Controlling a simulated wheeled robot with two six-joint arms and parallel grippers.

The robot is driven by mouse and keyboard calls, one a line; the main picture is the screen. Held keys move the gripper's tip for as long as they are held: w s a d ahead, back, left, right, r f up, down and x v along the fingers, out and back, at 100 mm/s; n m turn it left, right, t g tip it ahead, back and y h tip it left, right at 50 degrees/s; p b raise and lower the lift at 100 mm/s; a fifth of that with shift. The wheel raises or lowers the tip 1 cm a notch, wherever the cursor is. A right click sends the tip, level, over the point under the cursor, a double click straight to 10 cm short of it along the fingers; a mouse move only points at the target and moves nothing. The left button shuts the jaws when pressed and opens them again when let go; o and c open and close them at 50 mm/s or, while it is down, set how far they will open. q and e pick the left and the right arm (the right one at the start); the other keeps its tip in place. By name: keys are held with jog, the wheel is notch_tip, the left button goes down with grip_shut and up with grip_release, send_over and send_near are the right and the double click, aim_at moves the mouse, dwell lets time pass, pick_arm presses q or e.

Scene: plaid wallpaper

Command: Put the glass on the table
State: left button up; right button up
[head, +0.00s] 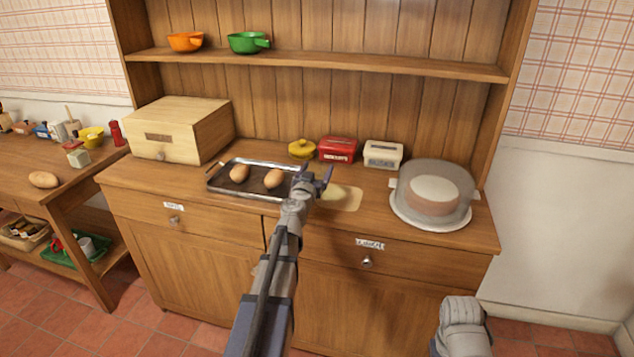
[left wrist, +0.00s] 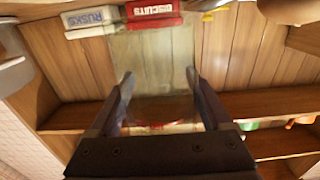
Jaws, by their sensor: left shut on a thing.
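My left gripper (head: 313,179) is over the front part of the wooden cabinet's counter, to the right of the baking tray. In the left wrist view my left gripper (left wrist: 160,82) has its fingers on either side of a clear, see-through glass (left wrist: 155,58) and is shut on it. In the head view the glass is hard to make out behind the gripper. A wooden table (head: 75,172) stands at the far left, lower than the counter. Part of my right arm shows at the bottom right; its jaws are out of view.
The counter holds a wooden bread box (head: 178,130), a baking tray (head: 217,190) with brown oval items, a yellow pot (head: 301,149), red (head: 338,149) and white (head: 383,154) boxes, and a domed cake stand (head: 436,190). Several items sit on the table, including a bread roll (head: 43,180).

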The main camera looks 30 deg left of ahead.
pick_arm(q)
jog(key=shift+f+b, duration=0.85)
jog(key=shift+f, duration=0.5)
pick_arm(e)
jog(key=shift+f, duration=1.3)
pick_arm(q)
jog(key=shift+f, duration=0.15)
jog(key=o, duration=1.5)
pick_arm(e)
jog(key=shift+f, duration=0.15)
pick_arm(q)
jog(key=shift+r, duration=0.3)
jog(key=v, duration=1.2)
